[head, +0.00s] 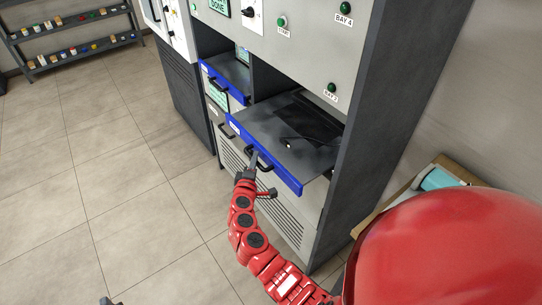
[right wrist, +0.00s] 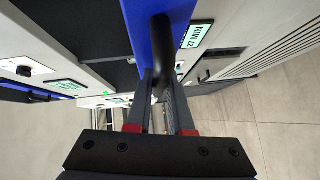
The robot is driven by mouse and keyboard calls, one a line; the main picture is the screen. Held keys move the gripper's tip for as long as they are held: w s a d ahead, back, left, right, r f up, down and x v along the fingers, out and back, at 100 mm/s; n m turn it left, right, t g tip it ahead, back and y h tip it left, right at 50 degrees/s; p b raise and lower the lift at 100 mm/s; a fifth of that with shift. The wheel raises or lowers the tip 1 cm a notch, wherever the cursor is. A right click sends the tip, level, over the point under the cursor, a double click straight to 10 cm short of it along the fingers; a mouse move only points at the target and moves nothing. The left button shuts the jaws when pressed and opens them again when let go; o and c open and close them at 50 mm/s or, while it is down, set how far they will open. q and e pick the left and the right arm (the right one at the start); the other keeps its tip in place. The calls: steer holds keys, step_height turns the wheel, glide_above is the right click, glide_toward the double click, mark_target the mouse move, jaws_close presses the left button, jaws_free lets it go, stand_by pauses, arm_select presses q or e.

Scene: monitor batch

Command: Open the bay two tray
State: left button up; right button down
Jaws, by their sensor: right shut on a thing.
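The bay two tray (head: 275,150), with a blue front, is pulled well out of the cabinet on the right, below a lamp whose small label seems to read BAY 2. Its floor is grey, with a darker patch towards the back. My right gripper (head: 251,167) is at the dark handle (head: 265,163) on the blue front. In the right wrist view, the fingers of my right gripper (right wrist: 161,82) are shut on the dark handle (right wrist: 161,45). A dark grey tip at the bottom edge of the head view seems to be my left gripper (head: 107,301); its jaws cannot be made out.
Another blue-fronted tray (head: 225,80) stands out of the cabinet further left. The cabinet's dark side panel (head: 385,100) rises right of the open tray. A shelf rack (head: 75,35) with small items stands at the far left. The tiled floor (head: 100,170) is clear.

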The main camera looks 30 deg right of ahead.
steer(key=s+a+b, duration=0.1)
steer(key=a+b, duration=0.3)
steer(key=a, duration=0.8)
steer(key=shift+a+b, duration=0.35)
steer(key=c, duration=1.1)
jaws_free()
steer(key=b+v, duration=0.2)
steer(key=v, duration=1.5)
steer(key=shift+s+a+b, duration=0.15)
steer(key=shift+b, duration=0.25)
